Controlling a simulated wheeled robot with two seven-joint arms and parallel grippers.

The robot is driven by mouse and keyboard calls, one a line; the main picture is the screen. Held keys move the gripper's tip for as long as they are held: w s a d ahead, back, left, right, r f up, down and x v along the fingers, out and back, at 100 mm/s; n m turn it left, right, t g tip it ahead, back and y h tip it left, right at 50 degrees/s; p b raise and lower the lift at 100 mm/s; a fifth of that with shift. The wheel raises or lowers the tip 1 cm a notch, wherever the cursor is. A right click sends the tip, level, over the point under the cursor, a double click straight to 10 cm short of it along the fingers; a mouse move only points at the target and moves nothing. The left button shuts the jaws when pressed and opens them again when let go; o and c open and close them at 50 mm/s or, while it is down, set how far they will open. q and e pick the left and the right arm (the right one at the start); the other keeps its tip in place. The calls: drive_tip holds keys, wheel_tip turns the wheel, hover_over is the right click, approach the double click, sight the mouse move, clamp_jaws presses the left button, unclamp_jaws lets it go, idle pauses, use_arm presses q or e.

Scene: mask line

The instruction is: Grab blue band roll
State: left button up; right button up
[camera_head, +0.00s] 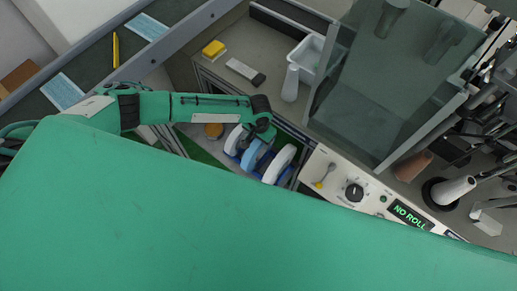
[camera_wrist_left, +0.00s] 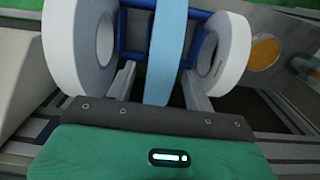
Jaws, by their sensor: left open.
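The blue band roll (camera_head: 254,157) stands on edge in a blue rack between two white rolls, below the end of my left arm. In the left wrist view the blue roll (camera_wrist_left: 168,52) is seen edge-on in the middle. My left gripper (camera_wrist_left: 160,84) is open. Its two pale fingers reach forward on either side of the blue roll, with gaps visible between them and it. In the head view my left gripper (camera_head: 258,138) is over the rack, and its fingers are mostly hidden. My right gripper is not in view.
A white roll (camera_head: 234,139) and another white roll (camera_head: 280,164) stand close on both sides. The blue rack frame (camera_wrist_left: 203,43) shows between rolls. A machine panel (camera_head: 408,212) reading "NO ROLL" is to the right. A clear grey cover (camera_head: 370,95) rises behind.

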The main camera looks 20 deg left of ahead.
use_arm(q)
drive_tip(key=shift+f, duration=1.35)
clamp_jaws()
drive_tip(key=shift+r, duration=0.15)
